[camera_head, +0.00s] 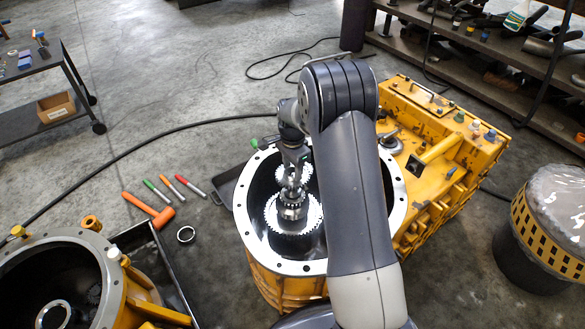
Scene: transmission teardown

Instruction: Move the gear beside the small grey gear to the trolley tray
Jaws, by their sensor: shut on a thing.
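My gripper (292,176) reaches down into the open round yellow housing (243,210) and is shut on a gear part (291,195) on its shaft. My wrist and fingers hide much of it. A large pale toothed gear (272,218) lies below it in the housing. Another pale gear (307,171) shows just behind the gripper, partly hidden. I cannot tell which one is the small grey gear. The trolley (36,70) stands at the far left, with a dark top tray and small items on it.
A second yellow housing (128,290) stands at lower left.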

